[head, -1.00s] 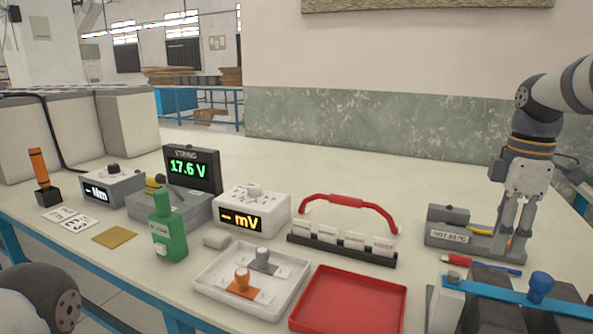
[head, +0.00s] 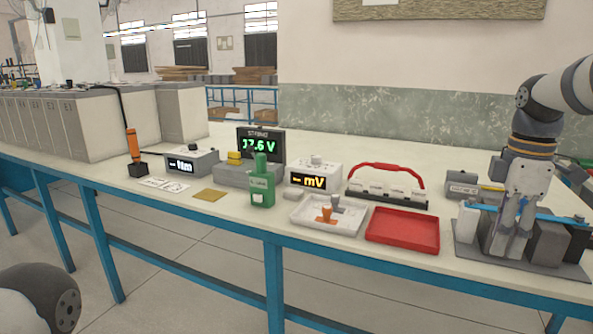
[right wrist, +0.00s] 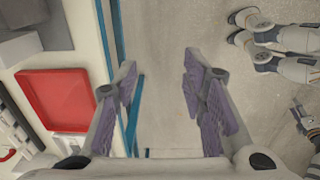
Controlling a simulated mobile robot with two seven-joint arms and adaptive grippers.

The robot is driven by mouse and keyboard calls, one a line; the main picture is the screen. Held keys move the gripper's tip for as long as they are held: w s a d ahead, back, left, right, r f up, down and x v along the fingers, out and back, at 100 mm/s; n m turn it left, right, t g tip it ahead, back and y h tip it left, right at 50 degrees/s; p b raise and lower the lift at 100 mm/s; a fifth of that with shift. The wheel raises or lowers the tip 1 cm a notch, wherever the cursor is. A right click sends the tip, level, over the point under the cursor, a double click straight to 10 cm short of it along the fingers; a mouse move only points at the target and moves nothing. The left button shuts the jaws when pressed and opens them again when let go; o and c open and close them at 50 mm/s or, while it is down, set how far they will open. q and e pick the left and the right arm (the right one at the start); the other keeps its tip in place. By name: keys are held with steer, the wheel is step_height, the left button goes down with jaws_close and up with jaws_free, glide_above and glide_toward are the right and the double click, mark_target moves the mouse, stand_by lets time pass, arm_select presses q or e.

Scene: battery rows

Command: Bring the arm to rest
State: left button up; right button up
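My right gripper (head: 508,252) hangs at the right of the head view, fingers down, in front of dark battery blocks (head: 548,243) on a grey base. In the right wrist view the right gripper (right wrist: 160,75) is open, with nothing between its fingers and bare floor beyond. The red tray (head: 402,231) lies on the bench left of it, apart from it; the tray also shows in the right wrist view (right wrist: 62,98). My left gripper is not seen; only a link of my left arm shows at the lower left.
The bench (head: 330,255) has a blue frame. On it stand a white tray (head: 350,228), a red-handled rack (head: 388,190), a green tool (head: 262,185), meters (head: 313,175) and an orange-handled tool (head: 132,148). Large grey battery cases (head: 95,125) stand at the left. Floor in front is clear.

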steer(key=s+a+f+m, duration=0.2)
steer(key=s+a+f, duration=0.15)
steer(key=f, duration=0.65)
steer(key=s+a+f+m+g, duration=0.1)
steer(key=s+a+f, duration=0.25)
steer(key=f, duration=0.65)
steer(key=s+a+f+m, duration=0.2)
steer(key=s+a+f, duration=0.15)
steer(key=f, duration=0.55)
steer(key=s+a+f+m, duration=0.2)
steer(key=s, duration=0.7)
steer(key=s+a+f+m, duration=0.1)
steer(key=s+f+m, duration=0.1)
steer(key=s, duration=0.8)
steer(key=s+a+f+m+g, duration=0.1)
steer(key=s+a+f+m, duration=0.1)
steer(key=s, duration=0.7)
steer(key=shift+s+a+f+m, duration=0.15)
steer(key=shift+a+f+m, duration=0.3)
steer(key=shift+m, duration=0.35)
steer(key=shift+d+f, duration=0.1)
